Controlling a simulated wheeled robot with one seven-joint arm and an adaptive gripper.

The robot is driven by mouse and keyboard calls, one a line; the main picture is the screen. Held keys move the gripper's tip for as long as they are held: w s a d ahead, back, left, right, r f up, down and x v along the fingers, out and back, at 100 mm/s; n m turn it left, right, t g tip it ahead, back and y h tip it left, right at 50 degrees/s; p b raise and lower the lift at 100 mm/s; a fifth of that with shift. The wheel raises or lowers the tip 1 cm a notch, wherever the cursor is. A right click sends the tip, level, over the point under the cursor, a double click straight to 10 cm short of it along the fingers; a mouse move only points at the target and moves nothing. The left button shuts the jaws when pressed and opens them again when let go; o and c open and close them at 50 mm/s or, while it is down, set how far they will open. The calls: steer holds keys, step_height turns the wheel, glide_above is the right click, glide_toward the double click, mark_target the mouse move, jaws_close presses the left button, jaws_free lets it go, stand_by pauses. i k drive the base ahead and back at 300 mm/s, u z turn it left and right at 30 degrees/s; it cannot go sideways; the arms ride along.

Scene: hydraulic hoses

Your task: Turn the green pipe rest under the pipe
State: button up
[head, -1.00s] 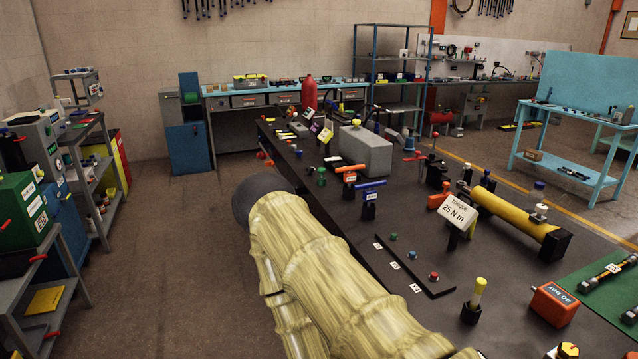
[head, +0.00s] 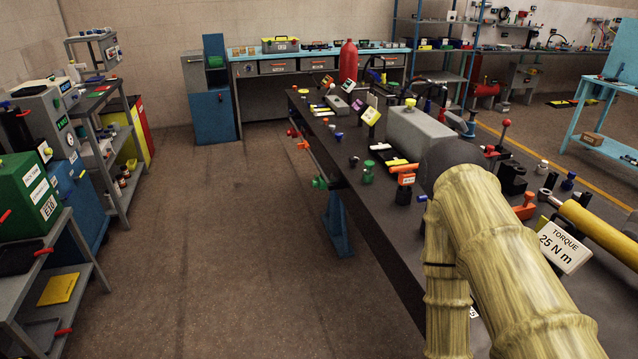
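A small green piece (head: 320,183) shows at the bench's left side, below the top, by a thin grey pipe (head: 313,158) running along that side. I cannot tell for sure whether it is the green pipe rest, or how it is turned. A thicker yellow pipe (head: 602,234) lies on the bench at the right, its right end cut off by the frame; no green rest shows clearly under it. My arm, in a yellowish sleeve, reaches over the bench's right part and ends in a dark round part. My gripper's fingers do not show.
The dark bench (head: 395,240) carries a grey block (head: 415,130), a green-capped fitting (head: 368,172) and a torque sign (head: 562,246). Red (head: 292,132) and orange (head: 303,145) pieces sit along its left side. The floor (head: 230,240) left of it is clear, up to a shelf cart (head: 122,170).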

mark_target(319, 182)
steer(key=z, duration=0.05)
steer(key=k, duration=0.45)
steer(key=u, duration=1.2)
steer(key=i, duration=2.05)
steer(key=z, duration=0.8)
